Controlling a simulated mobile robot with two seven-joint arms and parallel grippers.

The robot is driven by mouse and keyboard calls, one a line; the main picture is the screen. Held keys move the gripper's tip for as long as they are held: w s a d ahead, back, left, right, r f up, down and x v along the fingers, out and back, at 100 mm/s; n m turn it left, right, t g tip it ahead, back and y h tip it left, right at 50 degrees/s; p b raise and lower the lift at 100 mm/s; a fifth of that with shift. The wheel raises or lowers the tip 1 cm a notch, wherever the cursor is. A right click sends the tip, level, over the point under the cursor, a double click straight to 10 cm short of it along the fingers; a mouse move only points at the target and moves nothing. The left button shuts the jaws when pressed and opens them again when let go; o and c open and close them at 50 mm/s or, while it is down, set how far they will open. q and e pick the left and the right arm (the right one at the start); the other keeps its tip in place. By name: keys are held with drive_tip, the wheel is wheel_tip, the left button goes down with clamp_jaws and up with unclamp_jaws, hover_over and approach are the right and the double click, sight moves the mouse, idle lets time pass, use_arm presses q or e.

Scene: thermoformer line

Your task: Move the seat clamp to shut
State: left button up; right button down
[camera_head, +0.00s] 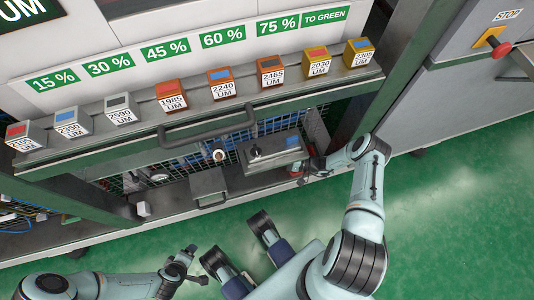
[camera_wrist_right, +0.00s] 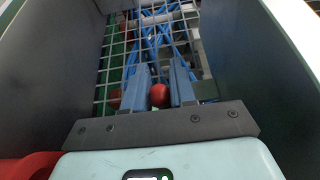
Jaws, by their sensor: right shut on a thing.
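In the right wrist view, a round red knob (camera_wrist_right: 160,95) sits between the two blue fingers of my right gripper (camera_wrist_right: 160,92), which are shut on it. I take it to be the knob of the seat clamp; the rest of the clamp is hidden or cannot be made out. In the head view my right gripper (camera_head: 304,171) is at the lower machine opening, just right of a grey box, and the knob is too small to tell clearly there. My left gripper (camera_head: 190,264) is over the green floor, open and empty, away from the machine.
A grey box with a black knob (camera_head: 272,153) and a smaller grey box (camera_head: 209,186) are in the lower opening. A grey bar handle (camera_head: 208,128) is above them. Several labelled blocks line the shelf (camera_head: 140,132). Dark walls flank my right gripper; wire mesh (camera_wrist_right: 112,62) lies beyond.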

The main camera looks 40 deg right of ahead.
drive_tip(key=shift+w+d, duration=0.1)
idle(0.3)
drive_tip(key=c, duration=1)
unclamp_jaws()
